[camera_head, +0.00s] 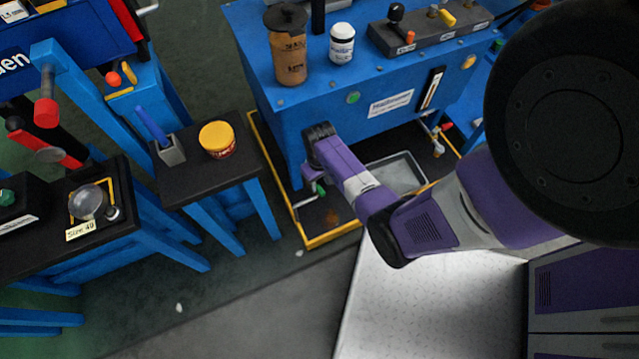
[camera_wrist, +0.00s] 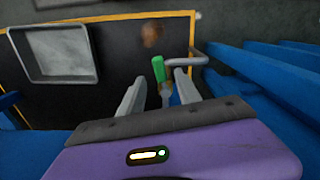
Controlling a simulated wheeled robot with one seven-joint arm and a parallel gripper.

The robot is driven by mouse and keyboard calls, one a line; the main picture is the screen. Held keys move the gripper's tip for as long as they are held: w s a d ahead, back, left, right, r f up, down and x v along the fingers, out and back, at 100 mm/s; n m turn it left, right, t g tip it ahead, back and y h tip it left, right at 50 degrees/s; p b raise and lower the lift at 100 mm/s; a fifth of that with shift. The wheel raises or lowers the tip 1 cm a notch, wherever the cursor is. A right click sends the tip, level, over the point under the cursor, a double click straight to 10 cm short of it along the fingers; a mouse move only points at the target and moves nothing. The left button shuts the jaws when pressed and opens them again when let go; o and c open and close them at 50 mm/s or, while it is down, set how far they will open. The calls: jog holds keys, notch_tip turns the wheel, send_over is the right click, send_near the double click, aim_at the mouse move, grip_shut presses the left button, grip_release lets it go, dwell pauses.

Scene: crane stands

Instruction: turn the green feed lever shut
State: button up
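The green feed lever (camera_wrist: 158,69) shows in the wrist view just beyond my fingertips, above a small brass-coloured valve body (camera_wrist: 166,90). A grey bent pipe (camera_wrist: 186,61) runs from beside it to the right. My gripper (camera_wrist: 159,84) is open, with one finger on each side of the valve and lever; I cannot see either finger touching them. In the head view a bit of the green lever (camera_head: 319,188) shows below my purple wrist, beside the blue bench; the fingers are mostly hidden there.
A yellow-edged black drip tray (camera_head: 331,236) lies beneath, holding a grey metal pan (camera_head: 397,174). The blue bench (camera_head: 275,97) stands close behind my wrist. Blue bars (camera_wrist: 270,70) lie right in the wrist view.

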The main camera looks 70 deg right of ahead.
aim_at(319, 189)
jog(key=shift+f+b, duration=0.65)
jog(key=shift+f, duration=1.35)
grip_shut()
